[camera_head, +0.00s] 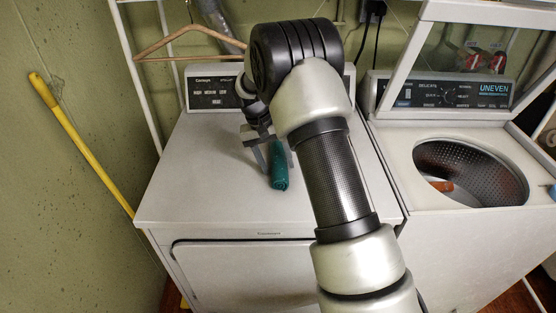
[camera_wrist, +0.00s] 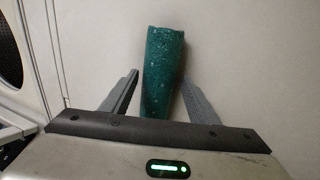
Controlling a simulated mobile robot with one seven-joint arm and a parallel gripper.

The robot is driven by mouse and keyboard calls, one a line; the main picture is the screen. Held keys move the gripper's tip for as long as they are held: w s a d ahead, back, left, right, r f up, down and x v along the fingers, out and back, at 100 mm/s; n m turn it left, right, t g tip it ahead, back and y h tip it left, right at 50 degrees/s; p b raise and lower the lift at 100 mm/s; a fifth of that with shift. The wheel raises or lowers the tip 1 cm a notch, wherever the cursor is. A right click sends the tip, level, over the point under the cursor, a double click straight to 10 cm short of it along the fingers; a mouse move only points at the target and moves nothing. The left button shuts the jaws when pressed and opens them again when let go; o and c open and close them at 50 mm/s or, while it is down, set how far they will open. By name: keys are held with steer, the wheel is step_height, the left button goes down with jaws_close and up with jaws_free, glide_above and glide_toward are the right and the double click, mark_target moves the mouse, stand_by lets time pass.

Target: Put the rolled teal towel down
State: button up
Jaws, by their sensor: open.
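The rolled teal towel (camera_head: 279,167) lies on the white top of the dryer (camera_head: 190,190), near the middle. In the wrist view the towel (camera_wrist: 163,72) lies lengthwise between the two grey fingers, with its far end reaching past the fingertips. My gripper (camera_head: 266,160) points down at the dryer top around the towel. Its fingers (camera_wrist: 163,85) are spread, with a gap to the towel on the left side; on the right the finger is very close to it, and I cannot tell whether they touch. Part of the gripper is hidden behind my arm in the head view.
An open washer (camera_head: 400,150) with its lid raised stands to the right; an orange-brown item (camera_head: 441,185) is in its drum. A wooden hanger (camera_head: 190,40) hangs on a white rack behind the dryer. A yellow pole (camera_head: 80,140) leans at the left. The dryer top's front left is clear.

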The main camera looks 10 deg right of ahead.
steer(key=c, duration=0.9)
steer(key=shift+c, duration=0.5)
